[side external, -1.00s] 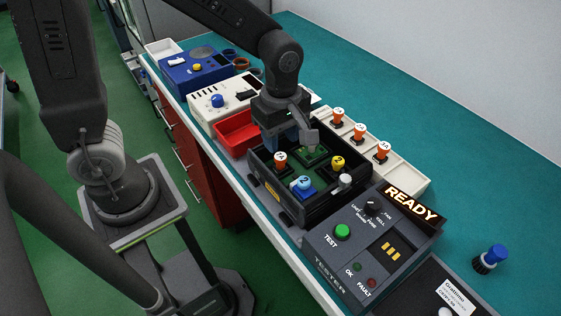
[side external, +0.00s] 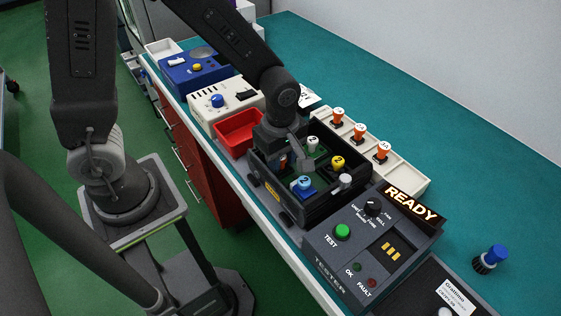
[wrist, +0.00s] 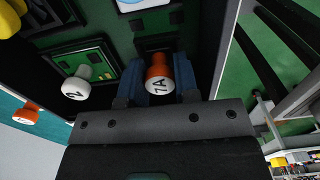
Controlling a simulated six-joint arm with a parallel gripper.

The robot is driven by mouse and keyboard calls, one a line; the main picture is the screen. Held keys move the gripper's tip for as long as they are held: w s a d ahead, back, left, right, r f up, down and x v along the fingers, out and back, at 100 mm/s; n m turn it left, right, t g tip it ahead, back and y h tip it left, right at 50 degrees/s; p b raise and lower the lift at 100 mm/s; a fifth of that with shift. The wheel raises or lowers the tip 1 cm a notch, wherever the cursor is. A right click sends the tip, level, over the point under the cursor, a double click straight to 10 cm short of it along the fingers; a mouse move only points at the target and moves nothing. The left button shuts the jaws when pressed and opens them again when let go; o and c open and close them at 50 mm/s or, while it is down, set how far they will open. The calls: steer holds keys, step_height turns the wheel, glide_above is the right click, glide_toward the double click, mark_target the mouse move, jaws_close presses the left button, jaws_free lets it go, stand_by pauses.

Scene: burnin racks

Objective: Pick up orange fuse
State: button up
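The orange fuse (wrist: 157,66), with a white top marked 1A, stands upright in the black box (side external: 262,178). In the side external view only a sliver of this fuse (side external: 283,161) shows behind my gripper. My gripper (wrist: 160,82) is low over the left part of the box. Its blue fingers lie on either side of the orange fuse, close to it. Whether they touch it cannot be told. Three other orange fuses (side external: 360,130) stand in the white tray (side external: 408,172) behind the box.
A white fuse (side external: 313,142), a yellow fuse (side external: 337,162) and a blue fuse (side external: 302,184) stand in the box close to my gripper. A red bin (side external: 238,128) lies at left and the tester (side external: 345,262) at right, its sign reading READY. The teal bench behind is mostly clear.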

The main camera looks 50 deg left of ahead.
steer(key=c, duration=0.4)
steer(key=shift+o, duration=0.2)
steer(key=shift+r, duration=0.15)
steer(key=shift+r, duration=0.55)
step_height(320, 180, up, 3)
steer(key=s+a+r, duration=0.2)
steer(key=a+r, duration=0.4)
steer(key=a, duration=0.5)
steer(key=shift+s+a+r, duration=0.15)
steer(key=shift+a+r, duration=0.1)
steer(key=shift+r, duration=0.1)
